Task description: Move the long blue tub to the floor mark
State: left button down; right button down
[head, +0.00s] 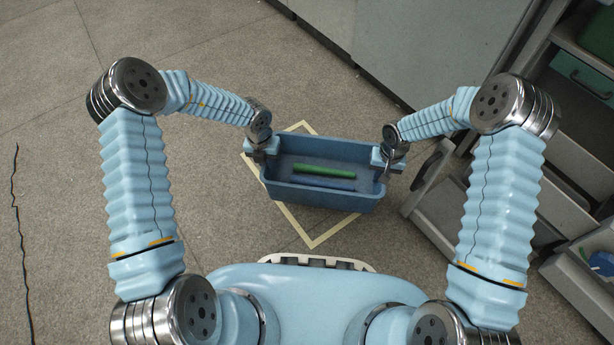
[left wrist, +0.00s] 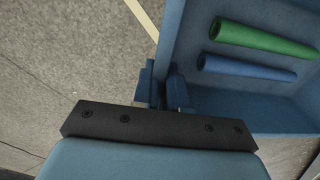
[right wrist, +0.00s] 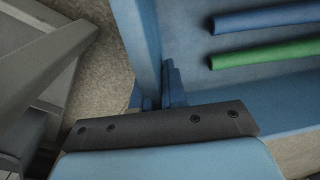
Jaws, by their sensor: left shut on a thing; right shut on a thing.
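The long blue tub (head: 322,197) is between my two arms in the head view, with a green tube (head: 323,170) and a blue tube (head: 315,182) lying inside. The floor mark (head: 325,236), a pale yellow taped outline, shows around and partly under the tub; the tub covers part of it. My left gripper (head: 264,152) is shut on the tub's left end wall, also seen in the left wrist view (left wrist: 163,88). My right gripper (head: 385,158) is shut on the right end wall, also seen in the right wrist view (right wrist: 160,88). I cannot tell whether the tub touches the floor.
A grey cart or shelf frame (head: 428,180) stands close to the right of the tub. Grey cabinets (head: 410,45) line the back. A dark cable (head: 18,235) lies on the floor at the far left.

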pick_arm(q)
jog(key=shift+f, duration=0.1)
